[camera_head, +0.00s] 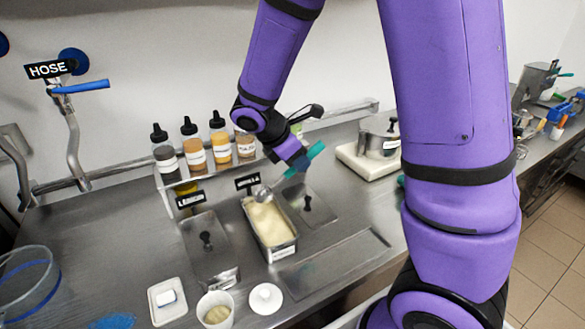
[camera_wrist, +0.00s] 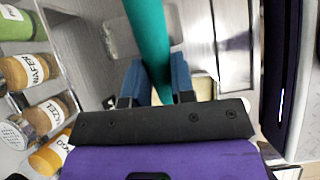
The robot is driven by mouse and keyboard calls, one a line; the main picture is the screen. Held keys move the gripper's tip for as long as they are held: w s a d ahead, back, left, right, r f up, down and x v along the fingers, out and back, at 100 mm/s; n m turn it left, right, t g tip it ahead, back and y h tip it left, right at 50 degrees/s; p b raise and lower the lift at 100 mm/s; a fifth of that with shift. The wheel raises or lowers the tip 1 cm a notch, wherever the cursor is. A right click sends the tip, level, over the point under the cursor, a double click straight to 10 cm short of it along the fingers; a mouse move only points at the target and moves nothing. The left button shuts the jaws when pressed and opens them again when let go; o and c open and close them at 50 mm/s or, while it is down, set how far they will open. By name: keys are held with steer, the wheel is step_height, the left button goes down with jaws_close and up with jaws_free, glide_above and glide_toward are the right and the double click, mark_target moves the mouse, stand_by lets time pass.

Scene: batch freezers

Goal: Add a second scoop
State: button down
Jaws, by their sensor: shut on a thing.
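My gripper (camera_head: 300,163) is shut on the teal handle of a scoop (camera_head: 316,150). In the wrist view the handle (camera_wrist: 148,35) runs between my two blue fingers (camera_wrist: 157,82). The scoop's metal head (camera_head: 262,192) is at the far end of an open metal pan (camera_head: 283,249) of pale ice cream (camera_head: 268,222). I cannot tell whether the head touches the ice cream or what it holds. A white cup (camera_head: 217,299) stands in front of the pans, with something tan inside. A round white lid (camera_head: 266,298) lies beside the cup.
Lidded pans flank the open one, left (camera_head: 205,250) and right (camera_head: 312,205). Several topping bottles (camera_head: 195,157) stand in a rack behind, close to my gripper. A small white dish (camera_head: 167,301) and a clear bucket (camera_head: 28,285) are at the left. A scale (camera_head: 372,162) sits back right.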

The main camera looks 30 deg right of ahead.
steer(key=shift+w+d+f, duration=0.1)
steer(key=shift+f, duration=3.95)
steer(key=shift+d+r+y, duration=0.35)
steer(key=shift+r+y, duration=0.25)
steer(key=shift+y, duration=0.2)
steer(key=shift+d+r+y, duration=0.35)
steer(key=shift+r+y, duration=0.25)
steer(key=shift+y, duration=0.2)
steer(key=shift+d+r+y, duration=0.35)
steer(key=shift+r+y, duration=0.25)
steer(key=shift+y, duration=0.2)
